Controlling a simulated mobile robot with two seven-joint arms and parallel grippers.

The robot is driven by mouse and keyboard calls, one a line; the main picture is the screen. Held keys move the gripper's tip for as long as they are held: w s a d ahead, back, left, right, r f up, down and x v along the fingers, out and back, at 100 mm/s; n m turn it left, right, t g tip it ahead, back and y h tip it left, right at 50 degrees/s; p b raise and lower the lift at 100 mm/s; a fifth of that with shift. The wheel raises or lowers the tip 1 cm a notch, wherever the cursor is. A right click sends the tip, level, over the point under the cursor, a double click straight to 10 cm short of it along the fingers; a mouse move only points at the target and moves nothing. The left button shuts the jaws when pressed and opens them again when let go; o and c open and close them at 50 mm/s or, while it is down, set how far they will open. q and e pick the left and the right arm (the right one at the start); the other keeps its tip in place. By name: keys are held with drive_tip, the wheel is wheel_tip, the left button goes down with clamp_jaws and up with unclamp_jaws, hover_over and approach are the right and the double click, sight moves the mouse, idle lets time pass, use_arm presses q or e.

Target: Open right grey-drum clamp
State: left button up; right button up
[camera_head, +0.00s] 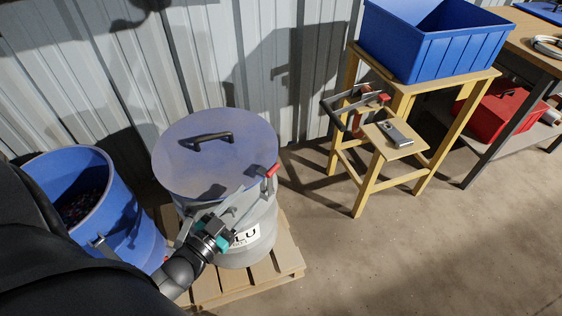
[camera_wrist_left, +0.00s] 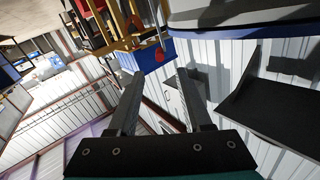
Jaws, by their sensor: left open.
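The grey drum (camera_head: 262,222) stands on a wooden pallet in the head view, with a round lid (camera_head: 190,160) seated on top and a black handle on the lid. A clamp with a red tip (camera_head: 271,171) sits at the lid's right edge. My left gripper (camera_head: 241,203) is in front of the drum, just below and left of the red tip, with its fingers pointing towards it. Its fingers are apart, and the left wrist view also shows the gap between them (camera_wrist_left: 160,76). I cannot tell whether a finger touches the clamp. My right gripper is out of view.
A blue drum (camera_head: 138,228) with dark scrap inside stands at the left. A blue bin (camera_head: 440,50) rests on a yellow wooden stand at the right, beside a small stool (camera_head: 395,150) holding a grey device. A workbench is at the far right. Floor at the lower right is clear.

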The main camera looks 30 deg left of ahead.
sight(278, 163)
use_arm(q)
drive_tip(key=w+b, duration=0.1)
drive_tip(key=w, duration=0.3)
drive_tip(key=w+b, duration=0.1)
drive_tip(key=w, duration=0.4)
drive_tip(key=w+d+b, duration=0.1)
drive_tip(key=w+b, duration=0.1)
drive_tip(key=w, duration=0.2)
drive_tip(key=shift+w+f, duration=0.1)
drive_tip(key=shift+w, duration=0.2)
drive_tip(key=shift+w+d, duration=0.1)
drive_tip(key=shift+w, duration=0.6)
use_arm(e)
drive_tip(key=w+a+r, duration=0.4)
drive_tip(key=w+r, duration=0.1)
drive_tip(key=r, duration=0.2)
use_arm(q)
drive_tip(key=shift+c, duration=0.2)
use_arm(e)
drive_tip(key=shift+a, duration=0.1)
use_arm(q)
clamp_jaws()
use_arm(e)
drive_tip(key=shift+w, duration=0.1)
